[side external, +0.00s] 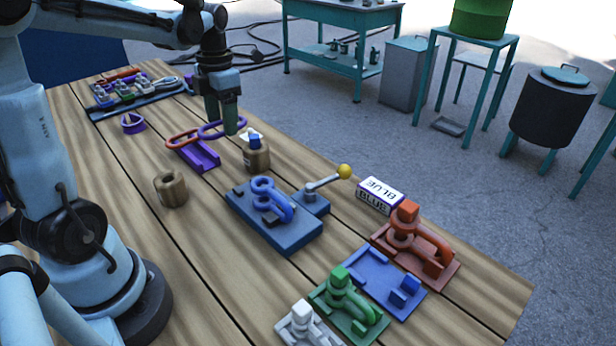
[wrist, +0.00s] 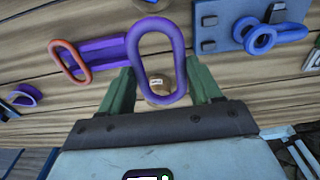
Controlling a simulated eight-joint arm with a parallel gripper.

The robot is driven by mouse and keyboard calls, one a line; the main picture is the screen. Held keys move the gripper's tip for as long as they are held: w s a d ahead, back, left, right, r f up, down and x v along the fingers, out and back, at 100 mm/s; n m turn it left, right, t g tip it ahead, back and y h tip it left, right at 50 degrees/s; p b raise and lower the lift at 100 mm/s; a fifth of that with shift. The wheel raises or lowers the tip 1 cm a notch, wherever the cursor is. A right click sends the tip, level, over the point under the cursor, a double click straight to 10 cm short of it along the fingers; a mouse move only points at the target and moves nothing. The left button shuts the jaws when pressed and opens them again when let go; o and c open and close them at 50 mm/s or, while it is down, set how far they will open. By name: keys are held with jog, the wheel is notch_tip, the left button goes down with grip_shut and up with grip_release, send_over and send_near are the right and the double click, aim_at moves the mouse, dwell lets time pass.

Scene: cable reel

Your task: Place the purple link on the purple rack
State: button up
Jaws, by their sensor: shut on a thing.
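My gripper (side external: 222,122) is shut on the purple link (side external: 209,132), a long oval ring, and holds it above the table. In the wrist view the purple link (wrist: 179,50) stands out between the two green fingers of my gripper (wrist: 160,68). The purple rack (side external: 204,157) is a channel-shaped piece on the table, below and to the left of the gripper in the side view. An orange link (side external: 181,138) is at its far-left end. In the wrist view the rack (wrist: 103,50) is left of the held link, partly hidden by it.
A wooden spool (side external: 257,158) with a blue and white top stands just right of the rack. Another wooden piece (side external: 171,189) stands nearer the arm.

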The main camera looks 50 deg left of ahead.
jog(key=shift+s+a+f, duration=0.35)
jog(key=shift+a+f, duration=1.35)
jog(key=shift+s+a+f, duration=0.35)
jog(key=shift+a+f, duration=1.4)
jog(key=shift+s+a+f, duration=0.35)
jog(key=shift+a+f, duration=1.35)
jog(key=shift+f, duration=0.15)
jog(key=o, duration=1.4)
